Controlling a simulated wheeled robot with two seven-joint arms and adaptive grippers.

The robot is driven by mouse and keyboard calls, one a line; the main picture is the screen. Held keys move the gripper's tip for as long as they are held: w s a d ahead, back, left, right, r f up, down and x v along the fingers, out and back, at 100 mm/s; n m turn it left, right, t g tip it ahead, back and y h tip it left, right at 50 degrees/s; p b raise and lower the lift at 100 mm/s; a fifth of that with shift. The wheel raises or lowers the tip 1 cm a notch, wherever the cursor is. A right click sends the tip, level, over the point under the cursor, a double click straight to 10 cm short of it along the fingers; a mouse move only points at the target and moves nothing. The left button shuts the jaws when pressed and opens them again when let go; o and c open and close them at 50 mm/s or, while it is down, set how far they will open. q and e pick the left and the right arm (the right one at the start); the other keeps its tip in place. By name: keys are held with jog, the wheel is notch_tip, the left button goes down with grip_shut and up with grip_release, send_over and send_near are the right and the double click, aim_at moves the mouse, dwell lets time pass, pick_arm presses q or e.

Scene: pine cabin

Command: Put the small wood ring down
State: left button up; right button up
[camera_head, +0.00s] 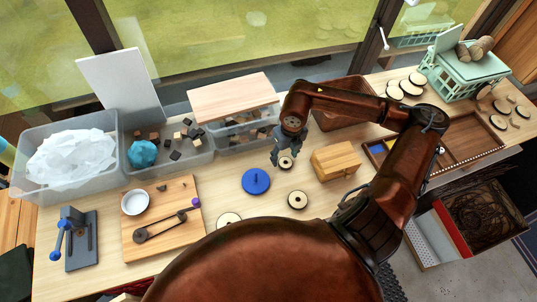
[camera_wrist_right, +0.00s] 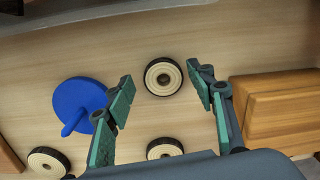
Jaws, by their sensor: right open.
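The small wood ring (camera_head: 286,162) is a pale round piece with a dark edge on the table, below my right gripper (camera_head: 280,158). In the right wrist view, the ring (camera_wrist_right: 163,76) lies flat between the two fingertips, apart from both. My right gripper (camera_wrist_right: 161,77) is open and holds nothing. Two similar rings lie nearer the front, one at the middle (camera_head: 298,199) and one to the left (camera_head: 229,219), partly hidden by my body. My left gripper is not in view.
A blue disc with a peg (camera_head: 256,181) lies left of the ring, and a wooden box (camera_head: 336,160) stands to the right. A clear bin with a wooden lid (camera_head: 232,98) and a brown bin (camera_head: 345,101) stand behind. Bare table lies between the ring and the disc.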

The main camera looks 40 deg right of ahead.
jog(key=shift+r, duration=0.25)
jog(key=shift+w+a+r+p, duration=0.1)
jog(key=shift+w+r+p, duration=0.05)
jog(key=shift+r+p, duration=0.65)
notch_tip(320, 180, up, 12)
jog(key=a+b, duration=0.2)
jog(key=shift+w+a+n, duration=0.15)
jog(key=shift+a+n, duration=0.1)
jog(key=shift+n, duration=0.05)
